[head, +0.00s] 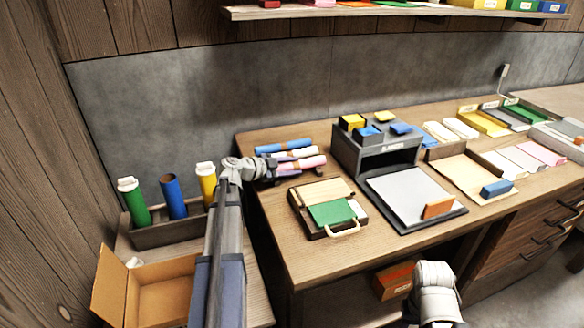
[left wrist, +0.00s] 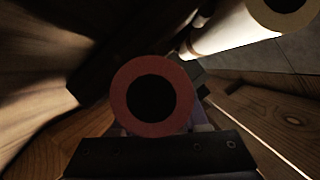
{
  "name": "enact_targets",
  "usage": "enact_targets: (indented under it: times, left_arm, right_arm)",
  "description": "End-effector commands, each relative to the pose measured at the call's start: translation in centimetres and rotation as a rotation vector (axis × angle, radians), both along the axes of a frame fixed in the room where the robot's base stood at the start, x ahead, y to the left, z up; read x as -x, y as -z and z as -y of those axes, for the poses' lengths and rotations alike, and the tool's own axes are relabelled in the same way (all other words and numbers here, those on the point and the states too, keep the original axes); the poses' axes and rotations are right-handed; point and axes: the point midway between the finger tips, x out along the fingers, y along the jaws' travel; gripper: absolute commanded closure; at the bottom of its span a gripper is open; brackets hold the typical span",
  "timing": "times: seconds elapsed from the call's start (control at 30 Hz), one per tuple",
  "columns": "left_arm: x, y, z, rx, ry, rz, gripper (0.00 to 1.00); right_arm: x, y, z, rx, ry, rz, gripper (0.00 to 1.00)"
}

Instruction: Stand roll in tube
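Several rolls lie side by side at the back left of the desk: a blue one (head: 283,146), a whitish one (head: 298,154) and a pink one (head: 305,163). My left gripper (head: 278,173) is at their near left end, by the pink roll. In the left wrist view a reddish ring-shaped roll end (left wrist: 118,98) with a dark hole fills the middle, close above the gripper's dark bar; the fingers are mostly hidden, so its grip is unclear. Green (head: 135,205), blue (head: 173,197) and yellow (head: 207,184) tubes stand upright at left. White rolls show in the green and yellow tubes; the blue tube's top looks open.
The tubes stand in a grey holder (head: 155,236) behind an open cardboard box (head: 165,290). A case with a green panel (head: 331,212) and a grey organizer (head: 375,152) are right of the rolls. Part of my right arm shows at the bottom.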

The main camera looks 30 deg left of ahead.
Motion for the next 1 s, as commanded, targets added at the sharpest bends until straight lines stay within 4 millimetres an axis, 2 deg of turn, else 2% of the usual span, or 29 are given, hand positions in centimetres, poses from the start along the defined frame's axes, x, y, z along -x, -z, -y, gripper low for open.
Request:
enact_targets:
  times: [0.03, 0.23, 0.57, 1.0]
  left_arm:
    - [0.0, -0.1, 0.0, 0.0, 0.0, 0.0, 0.5]
    - [0.0, -0.1, 0.0, 0.0, 0.0, 0.0, 0.29]
    - [0.0, -0.7, 0.0, 0.0, 0.0, 0.0, 0.29]
    - [7.3, -3.4, -3.6, 0.001, -0.003, 0.0, 0.29]
  right_arm:
    - [0.0, -0.1, 0.0, 0.0, 0.0, 0.0, 0.5]
    - [0.0, -0.1, 0.0, 0.0, 0.0, 0.0, 0.5]
    - [0.0, -0.7, 0.0, 0.0, 0.0, 0.0, 0.5]
    - [0.0, -3.3, 0.0, 0.0, 0.0, 0.0, 0.5]
